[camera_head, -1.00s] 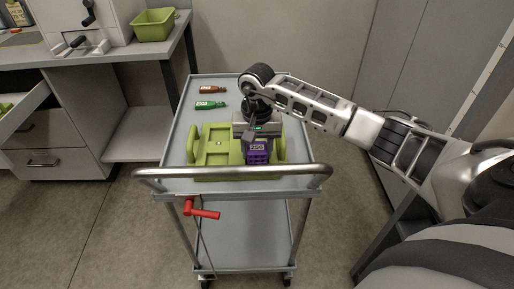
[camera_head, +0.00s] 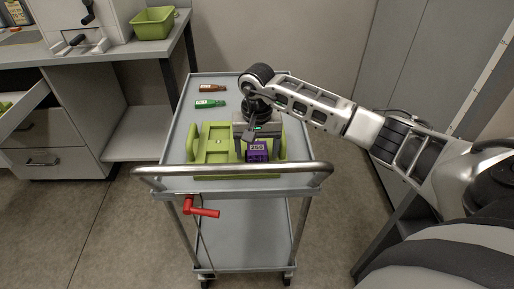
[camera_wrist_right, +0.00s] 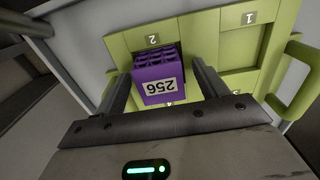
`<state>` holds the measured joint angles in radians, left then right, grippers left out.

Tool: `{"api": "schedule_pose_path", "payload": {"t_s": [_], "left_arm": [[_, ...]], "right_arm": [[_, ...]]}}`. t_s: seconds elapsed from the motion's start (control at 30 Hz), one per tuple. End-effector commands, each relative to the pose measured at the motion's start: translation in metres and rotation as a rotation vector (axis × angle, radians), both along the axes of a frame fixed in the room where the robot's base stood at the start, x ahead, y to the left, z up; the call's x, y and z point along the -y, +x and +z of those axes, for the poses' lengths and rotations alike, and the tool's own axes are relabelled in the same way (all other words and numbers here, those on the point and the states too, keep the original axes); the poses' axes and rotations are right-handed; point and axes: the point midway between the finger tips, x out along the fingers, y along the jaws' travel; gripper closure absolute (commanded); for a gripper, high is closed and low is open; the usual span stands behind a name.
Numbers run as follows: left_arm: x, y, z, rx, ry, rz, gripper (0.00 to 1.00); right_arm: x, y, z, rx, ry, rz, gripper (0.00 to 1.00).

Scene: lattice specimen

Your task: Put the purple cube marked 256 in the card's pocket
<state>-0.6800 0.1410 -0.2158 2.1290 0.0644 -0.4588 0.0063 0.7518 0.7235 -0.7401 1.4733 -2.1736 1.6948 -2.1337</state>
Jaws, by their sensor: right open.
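The purple cube (camera_head: 258,152) marked 256 is at the right part of the green card (camera_head: 217,144) on the cart. In the right wrist view the cube (camera_wrist_right: 158,75) sits at the card's pocket labelled 2 (camera_wrist_right: 153,39), its 256 face towards the camera. Its lower edges are hidden, so I cannot tell how deep it sits. My right gripper (camera_head: 258,147) is open around the cube; its fingers stand on either side, with a visible gap on the right in the wrist view. My left gripper is not in view.
A brown bottle (camera_head: 212,87) and a green bottle (camera_head: 210,103) lie on the cart's top (camera_head: 182,125) beyond the card. The cart's handle (camera_head: 232,170) runs along the near edge. A green bin (camera_head: 153,23) stands on the bench at the left.

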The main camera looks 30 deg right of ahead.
Motion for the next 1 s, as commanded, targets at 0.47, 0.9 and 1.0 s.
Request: {"api": "schedule_pose_path", "payload": {"t_s": [0.47, 0.9, 1.0], "left_arm": [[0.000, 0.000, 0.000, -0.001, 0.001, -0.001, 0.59], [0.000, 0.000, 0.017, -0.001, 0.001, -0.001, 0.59], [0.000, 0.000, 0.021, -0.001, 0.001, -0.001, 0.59]], "right_arm": [[0.000, 0.000, 0.000, -0.001, 0.000, 0.000, 0.08], [0.000, 0.000, 0.028, -0.001, -0.001, 0.001, 0.08], [0.000, 0.000, 0.035, 0.000, -0.001, 0.001, 0.08]]}}
